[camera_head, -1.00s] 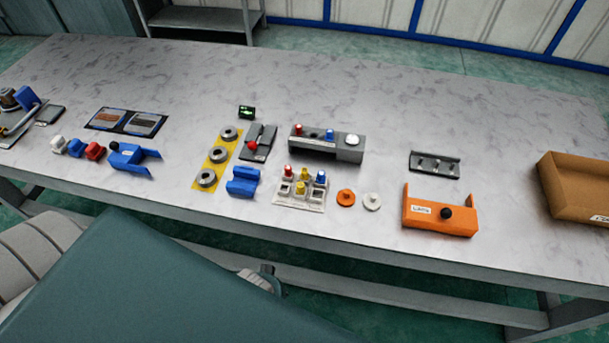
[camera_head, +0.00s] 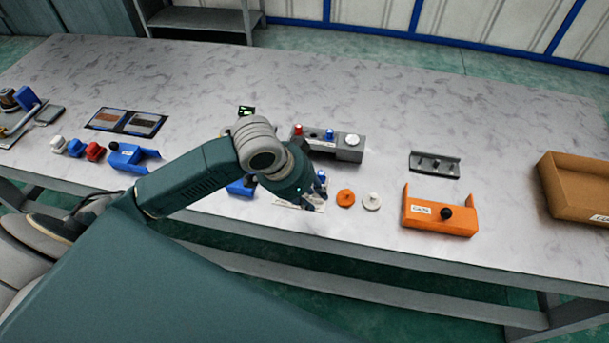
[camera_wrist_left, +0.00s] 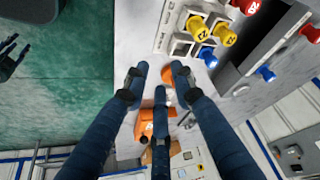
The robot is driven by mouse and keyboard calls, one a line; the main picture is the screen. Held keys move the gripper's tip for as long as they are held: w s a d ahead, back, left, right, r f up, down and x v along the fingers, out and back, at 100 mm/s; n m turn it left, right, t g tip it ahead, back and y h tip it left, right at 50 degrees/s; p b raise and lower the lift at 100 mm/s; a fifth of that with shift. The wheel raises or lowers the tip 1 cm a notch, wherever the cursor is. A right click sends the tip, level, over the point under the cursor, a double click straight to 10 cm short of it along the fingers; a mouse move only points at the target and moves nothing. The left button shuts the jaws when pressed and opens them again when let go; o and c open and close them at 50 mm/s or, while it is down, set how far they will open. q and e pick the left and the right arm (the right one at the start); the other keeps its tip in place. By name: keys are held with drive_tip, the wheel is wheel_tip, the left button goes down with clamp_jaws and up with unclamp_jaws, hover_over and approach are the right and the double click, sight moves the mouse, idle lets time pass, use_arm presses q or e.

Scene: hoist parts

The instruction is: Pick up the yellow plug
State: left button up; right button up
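In the left wrist view, two yellow plugs (camera_wrist_left: 197,27) (camera_wrist_left: 224,37) stand in the white tray (camera_wrist_left: 172,45), with a blue plug (camera_wrist_left: 207,56) and a red plug (camera_wrist_left: 247,5) beside them. My left gripper (camera_wrist_left: 160,78) is open and empty, its three dark fingers spread beside the tray and apart from the plugs. In the head view my left arm and hand (camera_head: 312,193) cover most of the tray, and the yellow plugs are hidden. My right gripper (camera_wrist_left: 12,58) shows at the left edge of the left wrist view, fingers spread, away from the table.
A grey box (camera_head: 348,155) with red, blue and white tops stands just behind the tray. Orange (camera_head: 346,198) and white (camera_head: 371,202) discs lie to its right, then an orange holder (camera_head: 440,213) and a cardboard box (camera_head: 580,190).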

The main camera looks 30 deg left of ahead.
use_arm(q)
drive_tip(key=w+a+r+n+y, duration=0.1)
drive_tip(key=w+a+r, duration=0.5)
drive_tip(key=a, duration=0.3)
drive_tip(key=x, duration=0.5)
drive_tip(key=shift+s+d+p, duration=0.2)
drive_tip(key=shift+d+p, duration=0.05)
drive_tip(key=shift+p, duration=0.1)
drive_tip(key=shift+p+x, duration=0.65)
drive_tip(key=shift+x, duration=2)
drive_tip(key=shift+s, duration=0.25)
drive_tip(key=c, duration=0.6)
